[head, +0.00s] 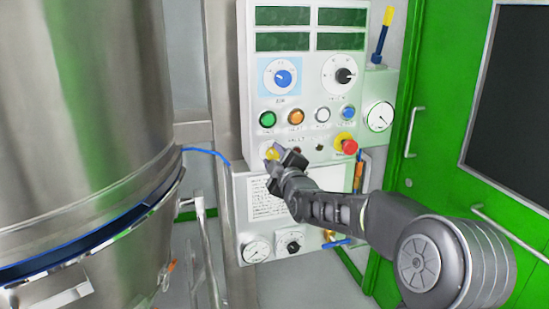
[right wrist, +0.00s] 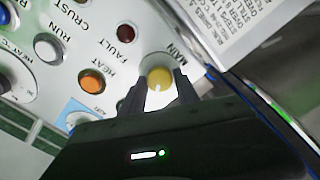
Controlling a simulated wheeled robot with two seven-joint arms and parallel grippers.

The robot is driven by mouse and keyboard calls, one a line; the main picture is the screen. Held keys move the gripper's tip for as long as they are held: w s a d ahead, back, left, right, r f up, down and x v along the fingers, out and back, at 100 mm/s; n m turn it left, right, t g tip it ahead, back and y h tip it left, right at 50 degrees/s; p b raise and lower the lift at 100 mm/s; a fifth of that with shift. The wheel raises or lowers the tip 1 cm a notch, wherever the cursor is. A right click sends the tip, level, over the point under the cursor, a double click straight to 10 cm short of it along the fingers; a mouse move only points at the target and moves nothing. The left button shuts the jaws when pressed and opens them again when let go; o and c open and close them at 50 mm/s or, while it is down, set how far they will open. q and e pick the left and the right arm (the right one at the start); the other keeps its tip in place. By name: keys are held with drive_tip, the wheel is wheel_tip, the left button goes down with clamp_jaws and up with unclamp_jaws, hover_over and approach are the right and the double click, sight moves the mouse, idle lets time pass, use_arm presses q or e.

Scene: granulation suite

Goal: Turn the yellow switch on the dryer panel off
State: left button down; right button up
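The yellow switch (head: 272,153) is a round knob low on the left of the dryer panel (head: 308,97), partly hidden by my right gripper (head: 281,160) in the head view. In the right wrist view the yellow switch (right wrist: 159,78) sits beside the label MAIN, with a pale mark on its lower part. My right gripper (right wrist: 158,92) is open, with one dark finger on each side of the knob. Narrow gaps show between the fingers and the knob; I cannot tell whether either finger touches it. My left gripper is not in view.
Close by are an orange button (head: 296,117), a green button (head: 267,119) and a red emergency knob (head: 348,146). A lower box (head: 266,205) with a notice and gauges sits beneath the panel. A large steel vessel (head: 80,110) fills the left; a green door (head: 440,130) stands right.

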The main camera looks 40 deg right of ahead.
drive_tip(key=o, duration=0.4)
drive_tip(key=shift+c, duration=0.2)
drive_tip(key=b+v, duration=0.1)
drive_tip(key=v, duration=0.6)
drive_tip(key=shift+s+a, duration=0.15)
drive_tip(key=shift+s, duration=0.25)
